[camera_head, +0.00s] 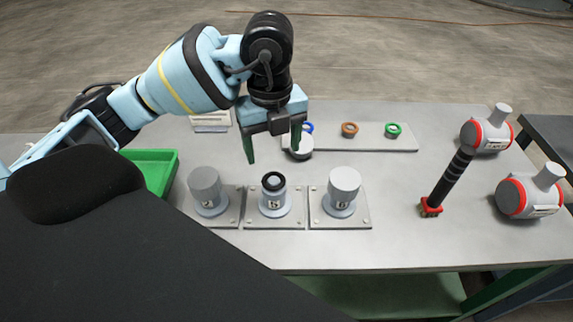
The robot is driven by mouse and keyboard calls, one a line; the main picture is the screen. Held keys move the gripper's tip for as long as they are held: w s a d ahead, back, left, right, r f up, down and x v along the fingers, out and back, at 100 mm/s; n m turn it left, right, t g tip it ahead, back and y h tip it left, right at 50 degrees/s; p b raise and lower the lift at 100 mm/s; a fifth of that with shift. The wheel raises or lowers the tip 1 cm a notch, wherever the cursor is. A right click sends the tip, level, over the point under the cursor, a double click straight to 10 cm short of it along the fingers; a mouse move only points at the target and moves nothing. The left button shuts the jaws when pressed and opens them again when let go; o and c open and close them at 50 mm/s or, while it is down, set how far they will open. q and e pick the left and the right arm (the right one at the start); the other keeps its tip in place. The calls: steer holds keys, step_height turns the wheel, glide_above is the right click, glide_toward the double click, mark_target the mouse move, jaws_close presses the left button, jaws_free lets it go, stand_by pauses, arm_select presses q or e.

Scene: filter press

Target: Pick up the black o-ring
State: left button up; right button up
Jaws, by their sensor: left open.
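A black o-ring (274,188) sits at the top of the middle grey post (274,204), which stands upright on a metal plate. My left gripper (273,154) points down above and just behind this post, fingers spread to either side. It is open, with nothing visible between the fingers, and appears apart from the ring. My right gripper is not in view.
Similar posts stand left (206,189) and right (343,188) of the middle one. A pale round cap (298,152) lies behind, near a plate (375,142) with blue, brown and green rings. A green tray (160,172) is left; grey-and-red fittings (520,197) and a black-handled tool (452,178) are right.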

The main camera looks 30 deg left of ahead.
mark_target(274, 180)
arm_select(q)
steer(key=shift+s+f, duration=0.35)
steer(key=shift+s, duration=0.05)
steer(key=shift+w+f, duration=0.1)
steer(key=shift+f, duration=0.9)
steer(key=shift+w+f, duration=0.2)
steer(key=shift+f, duration=2.35)
steer(key=c, duration=1)
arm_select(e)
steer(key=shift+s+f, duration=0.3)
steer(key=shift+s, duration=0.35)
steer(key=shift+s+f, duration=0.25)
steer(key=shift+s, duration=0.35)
